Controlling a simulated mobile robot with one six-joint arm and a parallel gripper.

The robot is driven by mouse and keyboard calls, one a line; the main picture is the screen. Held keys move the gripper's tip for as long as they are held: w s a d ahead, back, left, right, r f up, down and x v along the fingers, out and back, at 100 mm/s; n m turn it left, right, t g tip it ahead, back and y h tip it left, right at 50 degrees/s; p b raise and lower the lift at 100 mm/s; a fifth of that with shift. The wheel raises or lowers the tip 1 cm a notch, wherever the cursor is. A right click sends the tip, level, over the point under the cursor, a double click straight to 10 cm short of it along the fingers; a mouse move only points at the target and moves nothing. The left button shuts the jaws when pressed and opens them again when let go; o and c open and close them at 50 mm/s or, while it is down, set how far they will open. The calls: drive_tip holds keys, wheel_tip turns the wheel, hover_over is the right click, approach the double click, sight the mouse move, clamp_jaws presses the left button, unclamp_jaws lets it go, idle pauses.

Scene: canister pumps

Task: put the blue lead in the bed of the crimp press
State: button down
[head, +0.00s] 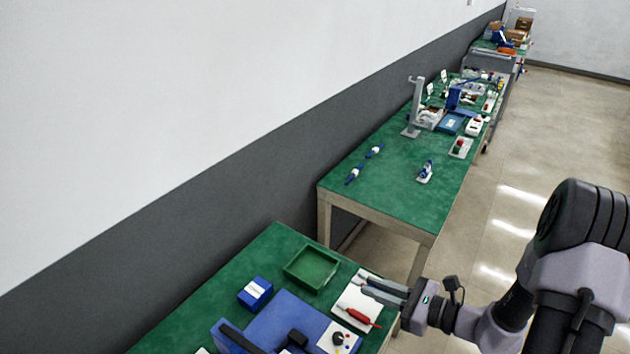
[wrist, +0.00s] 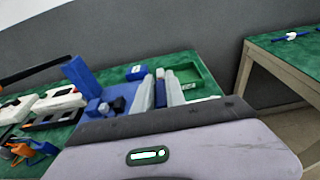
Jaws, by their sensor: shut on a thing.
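My gripper (head: 383,289) reaches in from the right over the near green table, its fingers pointing left above a white tray. In the wrist view its fingers (wrist: 160,94) are shut on a slim blue piece (wrist: 160,93), which looks like the blue lead; its far end is hard to make out. In the head view the lead cannot be told apart from the fingers. The crimp press appears to be the blue machine (head: 270,322) with a black lever, left of my gripper. Its upright blue column (wrist: 80,75) shows in the wrist view. I cannot make out its bed clearly.
A red lead (head: 358,317) lies on the white tray (head: 349,296) below my gripper. A green bin (head: 312,267) and a blue box (head: 255,292) stand behind the press. A gap separates this table from the farther green bench (head: 395,180).

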drive_tip(key=s+f, duration=0.2)
drive_tip(key=s, duration=0.1)
drive_tip(key=s+f, duration=0.3)
drive_tip(key=s+a+f, duration=0.1)
drive_tip(key=s+f, duration=0.1)
drive_tip(key=s, duration=0.2)
drive_tip(key=shift+s+f, duration=0.1)
drive_tip(key=shift+f, duration=0.25)
